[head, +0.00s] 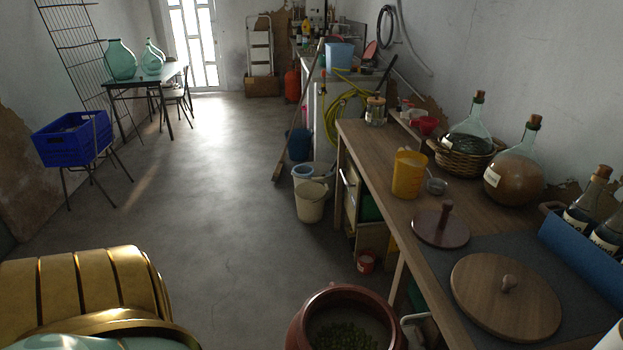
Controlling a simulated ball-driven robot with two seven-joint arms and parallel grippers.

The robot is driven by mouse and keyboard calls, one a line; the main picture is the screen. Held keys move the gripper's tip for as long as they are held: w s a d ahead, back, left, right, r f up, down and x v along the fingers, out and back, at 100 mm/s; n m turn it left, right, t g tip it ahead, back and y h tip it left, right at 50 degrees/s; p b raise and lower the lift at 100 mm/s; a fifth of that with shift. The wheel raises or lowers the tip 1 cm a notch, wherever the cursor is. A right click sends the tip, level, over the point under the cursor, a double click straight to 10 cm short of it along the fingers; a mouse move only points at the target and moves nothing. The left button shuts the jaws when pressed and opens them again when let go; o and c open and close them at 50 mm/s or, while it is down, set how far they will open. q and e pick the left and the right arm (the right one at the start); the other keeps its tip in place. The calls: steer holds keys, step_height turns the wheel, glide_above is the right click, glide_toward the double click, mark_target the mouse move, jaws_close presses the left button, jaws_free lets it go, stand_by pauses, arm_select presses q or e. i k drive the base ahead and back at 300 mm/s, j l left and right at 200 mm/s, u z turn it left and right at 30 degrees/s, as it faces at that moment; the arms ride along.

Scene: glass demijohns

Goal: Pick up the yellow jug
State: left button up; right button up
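The yellow jug (408,175) stands upright on the wooden workbench (376,141) at the right, near its front edge. It is a translucent amber-yellow vessel, and nothing covers it in this view. Neither of my grippers shows in the head view, so their distance from the jug cannot be seen.
A reddish pot (345,318) is on the floor; open floor (215,190) lies left.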

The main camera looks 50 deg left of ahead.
mark_target(410, 166)
steer(key=u, duration=1.25)
